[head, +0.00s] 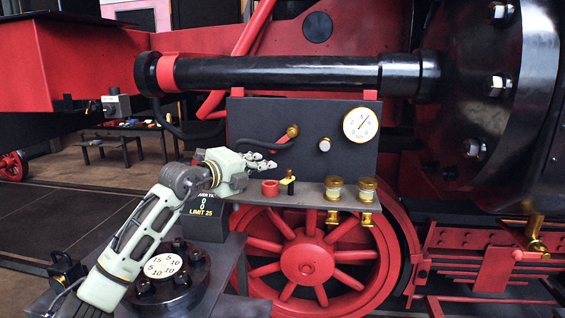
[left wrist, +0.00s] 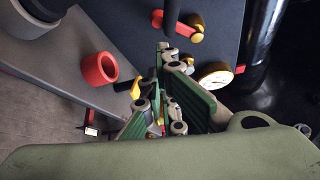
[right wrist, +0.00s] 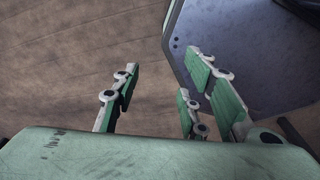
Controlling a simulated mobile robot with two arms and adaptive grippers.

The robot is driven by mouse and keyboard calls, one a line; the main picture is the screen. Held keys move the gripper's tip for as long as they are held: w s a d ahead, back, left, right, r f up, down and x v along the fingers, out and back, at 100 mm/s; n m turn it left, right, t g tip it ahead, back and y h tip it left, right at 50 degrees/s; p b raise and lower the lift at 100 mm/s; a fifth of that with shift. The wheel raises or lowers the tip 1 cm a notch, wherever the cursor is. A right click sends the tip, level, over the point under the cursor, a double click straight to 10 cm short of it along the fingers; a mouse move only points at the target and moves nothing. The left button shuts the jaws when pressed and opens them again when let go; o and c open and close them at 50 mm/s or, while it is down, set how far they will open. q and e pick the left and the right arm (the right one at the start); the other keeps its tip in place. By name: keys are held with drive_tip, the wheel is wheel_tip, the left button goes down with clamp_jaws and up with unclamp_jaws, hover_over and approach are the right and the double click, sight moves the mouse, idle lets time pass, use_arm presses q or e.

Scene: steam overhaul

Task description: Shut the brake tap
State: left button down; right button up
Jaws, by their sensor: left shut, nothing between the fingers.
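The brake tap seems to be the black lever (head: 265,144) with a brass hub (head: 292,131) on the dark upright panel. My left gripper (head: 270,162) is shut and empty, just below the lever and in front of the panel. Its fingers (left wrist: 166,80) are close together in the left wrist view. My right gripper (right wrist: 168,85) is open and empty, pointing toward the floor area, away from the panel.
The shelf (head: 312,194) below the panel carries a red ring (head: 270,188), a small yellow and black piece (head: 288,183) and two brass-topped jars (head: 335,188). A round gauge (head: 360,125) is at the panel's right. A red spoked wheel (head: 306,258) stands below.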

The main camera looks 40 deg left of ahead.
sight(282, 142)
use_arm(q)
drive_tip(key=w+f+p, duration=0.1)
drive_tip(key=w+p, duration=0.3)
drive_tip(key=w, duration=0.5)
drive_tip(key=shift+w+p, duration=0.35)
drive_tip(key=shift+w, duration=0.05)
drive_tip(key=shift+a+f, duration=0.1)
drive_tip(key=shift+s+a, duration=0.1)
drive_tip(key=shift+s, duration=0.05)
drive_tip(key=shift+a+m, duration=0.1)
drive_tip(key=shift+m, duration=0.2)
drive_tip(key=shift+g, duration=0.3)
